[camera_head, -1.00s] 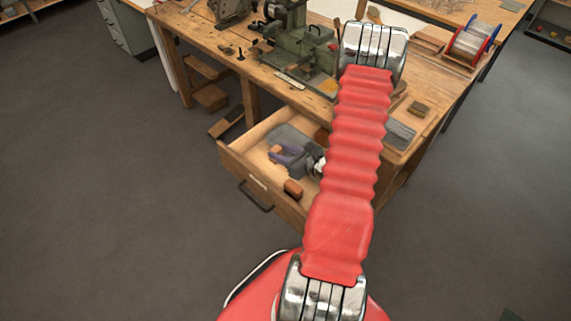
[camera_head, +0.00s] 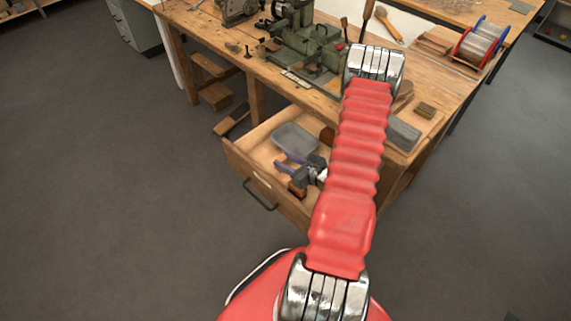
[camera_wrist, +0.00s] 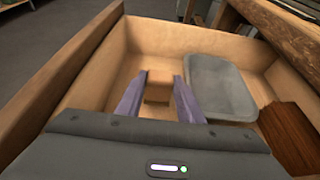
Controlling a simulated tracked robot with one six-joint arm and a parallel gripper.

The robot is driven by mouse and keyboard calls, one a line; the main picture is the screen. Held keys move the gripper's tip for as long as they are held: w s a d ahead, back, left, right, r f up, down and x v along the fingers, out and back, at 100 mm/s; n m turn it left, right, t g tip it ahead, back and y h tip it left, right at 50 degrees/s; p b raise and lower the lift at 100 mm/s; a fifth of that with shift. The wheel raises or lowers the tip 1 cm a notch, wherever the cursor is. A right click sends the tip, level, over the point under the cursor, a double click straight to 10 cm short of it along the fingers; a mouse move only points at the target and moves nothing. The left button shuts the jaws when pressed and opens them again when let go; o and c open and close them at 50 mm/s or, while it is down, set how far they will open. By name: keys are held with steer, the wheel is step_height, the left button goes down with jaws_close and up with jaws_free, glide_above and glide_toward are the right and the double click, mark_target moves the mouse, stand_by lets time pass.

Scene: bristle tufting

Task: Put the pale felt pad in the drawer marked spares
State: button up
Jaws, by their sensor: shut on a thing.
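The open drawer (camera_head: 240,160) juts from the wooden workbench. A pale label (camera_head: 262,183) is on its front, too small to read. My gripper (camera_head: 281,165) is inside the drawer's outline, low over its floor. In the wrist view, the purple fingers of my gripper (camera_wrist: 159,92) are shut on a small tan block, which I take for the pale felt pad (camera_wrist: 158,85). I cannot tell whether the pad touches the drawer floor. The wrist view also shows the drawer's wall (camera_wrist: 75,70). In the head view the pad is not clearly visible.
A grey dish (camera_head: 295,139) lies in the drawer beside my gripper. A dark brown block (camera_wrist: 290,132) lies to its right. Another brown piece (camera_head: 297,188) is near the drawer front. A green machine (camera_head: 315,48) and a wire spool (camera_head: 481,42) stand on the bench (camera_head: 425,68).

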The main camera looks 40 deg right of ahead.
steer(key=shift+f, duration=0.75)
steer(key=o, duration=1.1)
steer(key=shift+o, duration=0.2)
steer(key=v, duration=1.2)
steer(key=shift+r, duration=0.1)
